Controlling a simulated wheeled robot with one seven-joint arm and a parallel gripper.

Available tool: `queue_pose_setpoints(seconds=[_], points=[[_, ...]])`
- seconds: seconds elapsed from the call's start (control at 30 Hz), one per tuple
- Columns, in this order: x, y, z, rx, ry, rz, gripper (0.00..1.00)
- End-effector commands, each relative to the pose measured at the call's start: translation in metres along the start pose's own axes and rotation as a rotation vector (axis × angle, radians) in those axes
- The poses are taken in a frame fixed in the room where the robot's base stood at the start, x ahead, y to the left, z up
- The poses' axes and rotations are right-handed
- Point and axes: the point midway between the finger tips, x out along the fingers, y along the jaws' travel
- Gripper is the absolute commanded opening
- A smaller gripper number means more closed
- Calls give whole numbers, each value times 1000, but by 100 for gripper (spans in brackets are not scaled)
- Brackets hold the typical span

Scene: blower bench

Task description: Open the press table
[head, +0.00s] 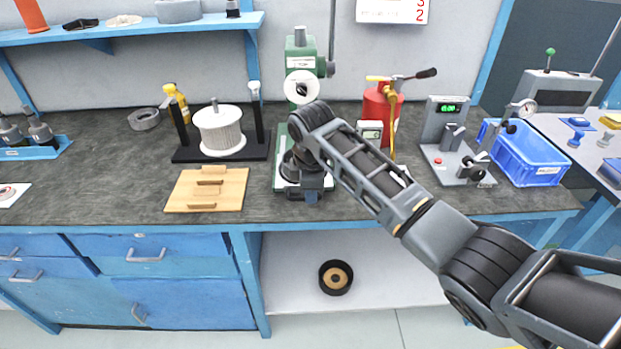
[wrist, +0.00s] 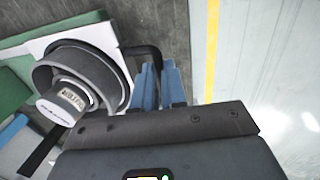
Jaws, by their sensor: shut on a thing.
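The green press (head: 300,55) stands on the bench, with its pale base (head: 280,180) partly behind my arm. In the wrist view, a round grey table part (wrist: 112,62) with a labelled cylinder (wrist: 62,103) sits over a white plate (wrist: 105,38). A dark bent handle (wrist: 148,50) reaches out from beside it. My gripper (wrist: 159,72) has its two blue fingers on either side of the end of this handle and is shut on it. In the head view, my gripper (head: 307,196) is low at the press's front, near the bench edge; its fingertips are hard to see there.
A wooden board (head: 180,190) and a white spool (head: 221,130) on a black stand are to the left. A red cylinder (head: 376,108), a grey test device (head: 450,165) and a blue crate (head: 530,155) are to the right.

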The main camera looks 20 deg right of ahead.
Motion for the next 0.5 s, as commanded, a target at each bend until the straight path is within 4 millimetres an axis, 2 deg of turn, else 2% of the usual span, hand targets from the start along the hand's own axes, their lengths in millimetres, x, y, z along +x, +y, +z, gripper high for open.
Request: queue_pose_setpoints(seconds=[0.27, 0.3, 0.5], points=[[1, 0, 0, 1, -1, 0, 0], [1, 0, 0, 1, -1, 0, 14], [0, 0, 0, 0, 0, 0, 33]])
